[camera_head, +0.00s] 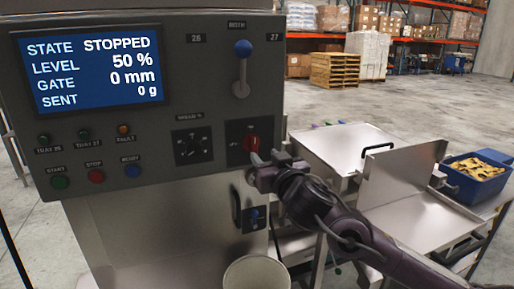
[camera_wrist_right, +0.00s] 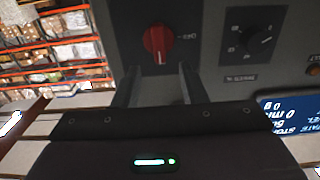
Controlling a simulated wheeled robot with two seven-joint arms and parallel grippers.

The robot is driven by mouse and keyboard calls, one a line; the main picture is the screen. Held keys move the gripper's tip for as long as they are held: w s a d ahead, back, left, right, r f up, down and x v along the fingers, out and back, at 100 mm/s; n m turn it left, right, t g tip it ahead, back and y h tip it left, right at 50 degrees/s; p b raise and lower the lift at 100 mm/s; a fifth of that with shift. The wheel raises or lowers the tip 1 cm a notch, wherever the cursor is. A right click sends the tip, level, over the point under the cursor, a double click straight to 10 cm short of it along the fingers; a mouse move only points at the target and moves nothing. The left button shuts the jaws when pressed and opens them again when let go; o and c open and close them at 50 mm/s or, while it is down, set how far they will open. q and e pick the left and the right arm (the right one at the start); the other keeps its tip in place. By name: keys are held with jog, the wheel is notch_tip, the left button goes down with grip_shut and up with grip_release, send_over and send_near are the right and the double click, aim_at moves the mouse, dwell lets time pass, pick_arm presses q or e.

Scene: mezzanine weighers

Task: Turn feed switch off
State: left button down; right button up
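The feed switch appears to be the red rotary knob (camera_head: 252,142) on a dark square plate at the lower right of the grey control panel (camera_head: 210,95). It also shows in the right wrist view (camera_wrist_right: 158,42), where the panel appears upside down. A pale mark runs along the knob's face. My right gripper (camera_head: 257,162) is just in front of and below the knob in the head view. In the wrist view its two fingers (camera_wrist_right: 157,80) are spread apart with nothing between them, and the knob lies just beyond their tips. My left gripper is out of view.
A screen (camera_head: 90,68) reads STOPPED, 50 %, 0 mm, 0 g. A blue-knobbed lever (camera_head: 242,68), a black dial (camera_head: 192,146) and several buttons share the panel. A white bucket (camera_head: 257,273) stands below; steel covers (camera_head: 335,150) and a blue bin (camera_head: 474,183) lie right.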

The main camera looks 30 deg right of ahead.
aim_at(255, 145)
jog(key=p+x, duration=0.1)
jog(key=x, duration=0.4)
jog(key=shift+w+d+r, duration=0.1)
jog(key=shift+w+d, duration=0.1)
jog(key=shift+w, duration=0.05)
jog(key=shift+p+x, duration=0.35)
jog(key=shift+x, duration=0.45)
jog(key=shift+f, duration=0.2)
grip_shut()
